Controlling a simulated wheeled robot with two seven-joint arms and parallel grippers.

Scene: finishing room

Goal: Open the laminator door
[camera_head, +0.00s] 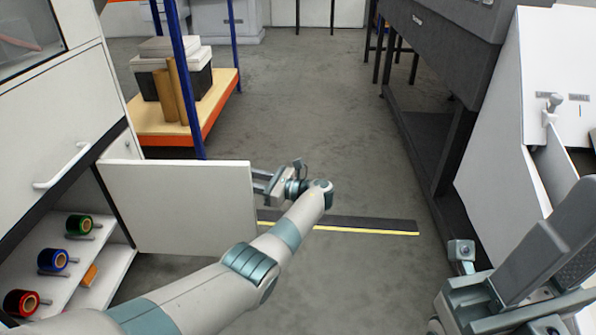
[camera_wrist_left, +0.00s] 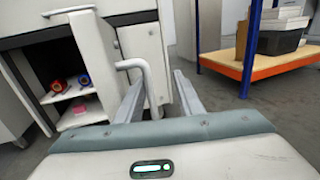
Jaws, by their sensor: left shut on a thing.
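The laminator (camera_head: 50,120) is the white cabinet at the left of the head view. Its lower door (camera_head: 180,205) is a flat white panel swung outward, with the compartment behind it exposed. In the left wrist view the door (camera_wrist_left: 95,62) shows nearly edge-on, with its bent grey handle (camera_wrist_left: 148,82) between the fingers. My left gripper (camera_head: 265,184) is at the door's free edge, shut on the handle; it also shows in the left wrist view (camera_wrist_left: 158,88). My right gripper (camera_head: 520,275) is at the lower right, away from the door; its jaw opening is unclear.
Red, blue and green rolls (camera_head: 58,260) sit in the exposed compartment. A blue-posted shelf (camera_head: 222,95) with boxes stands behind the door. A dark machine (camera_head: 440,60) and white equipment (camera_head: 505,150) stand at the right. A yellow-edged floor strip (camera_head: 370,226) crosses the otherwise clear aisle.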

